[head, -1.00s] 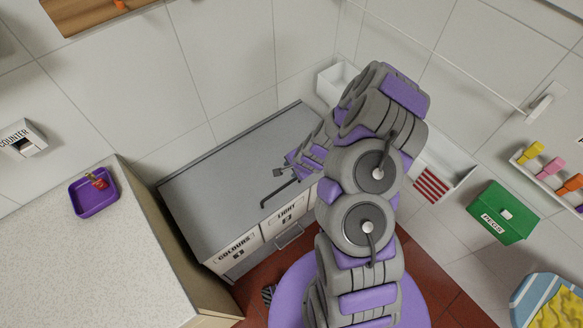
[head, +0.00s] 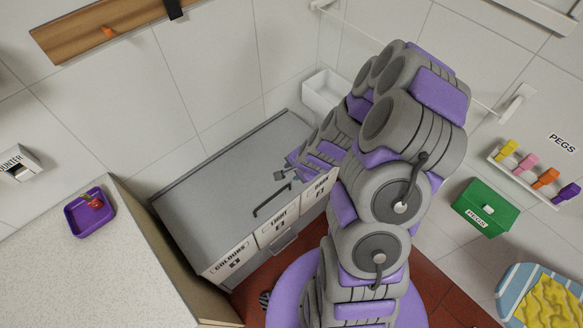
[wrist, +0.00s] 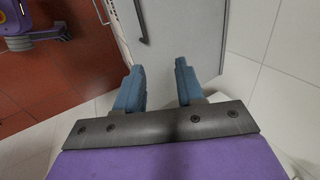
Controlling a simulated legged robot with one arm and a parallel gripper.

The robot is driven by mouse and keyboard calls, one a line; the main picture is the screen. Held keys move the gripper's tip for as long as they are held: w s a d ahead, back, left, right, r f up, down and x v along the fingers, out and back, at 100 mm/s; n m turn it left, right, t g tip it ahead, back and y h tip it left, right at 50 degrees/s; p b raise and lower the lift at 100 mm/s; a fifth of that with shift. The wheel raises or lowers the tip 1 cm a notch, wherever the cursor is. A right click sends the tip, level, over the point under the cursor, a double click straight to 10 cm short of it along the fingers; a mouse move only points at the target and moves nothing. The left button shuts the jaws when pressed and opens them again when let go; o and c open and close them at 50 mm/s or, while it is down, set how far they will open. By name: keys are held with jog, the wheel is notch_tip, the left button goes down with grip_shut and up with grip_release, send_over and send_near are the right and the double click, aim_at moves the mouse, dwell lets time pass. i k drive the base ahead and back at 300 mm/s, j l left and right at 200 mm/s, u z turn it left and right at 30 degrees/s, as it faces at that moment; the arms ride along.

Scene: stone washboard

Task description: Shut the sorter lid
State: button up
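The sorter is a low cabinet with bins marked COLOURS (head: 233,256), LIGHT (head: 278,223) and DARK (head: 319,187). Its broad grey lid (head: 215,175) spans the top and carries a dark bar handle (head: 272,200) near its front edge. I cannot tell whether the lid sits fully down. My gripper (head: 279,175) is above the lid, just behind the handle. The wrist view shows its two blue fingers (wrist: 159,82) apart with nothing between them. The grey lid (wrist: 185,35) and part of the handle (wrist: 140,22) lie beyond the fingers there.
A pale counter (head: 125,265) with a purple tray (head: 88,220) stands at left. A white wall bin (head: 322,92) is behind the sorter. A green box (head: 485,208) and a peg rail (head: 525,172) are at right. Red floor (head: 440,285) shows in front.

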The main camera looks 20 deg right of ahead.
aim_at(210, 213)
jog(key=l+u, duration=0.15)
jog(key=u, duration=0.25)
jog(key=k+l+u, duration=0.15)
jog(key=u, duration=0.2)
jog(key=k+l+u, duration=0.1)
jog(key=u, duration=0.3)
